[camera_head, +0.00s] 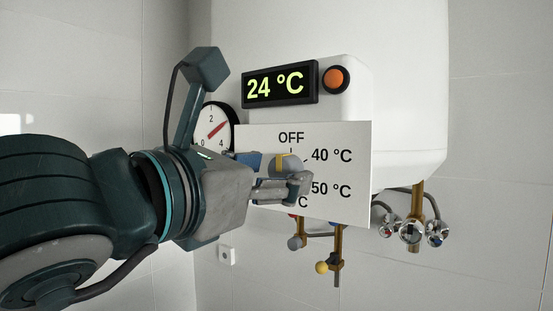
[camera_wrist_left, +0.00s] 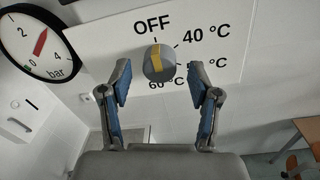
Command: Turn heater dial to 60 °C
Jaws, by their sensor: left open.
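The heater dial (camera_head: 286,161) is a round grey knob with a yellow stripe, on a white panel (camera_head: 350,140) marked OFF, 40 °C, 50 °C and 60 °C. In the left wrist view the dial (camera_wrist_left: 160,66) has its yellow stripe roughly upright, towards OFF. My left gripper (camera_head: 274,174) is at the panel and partly covers the dial's lower side and the lower labels. In the left wrist view its blue-padded fingers (camera_wrist_left: 159,84) are open, one on each side of the dial, with gaps between. My right gripper is not in view.
The white heater (camera_head: 410,100) has a display (camera_head: 280,85) reading 24 °C and an orange round light (camera_head: 336,79). A pressure gauge (camera_head: 214,122) with a red needle is left of the panel. Brass pipes and valves (camera_head: 410,230) hang below.

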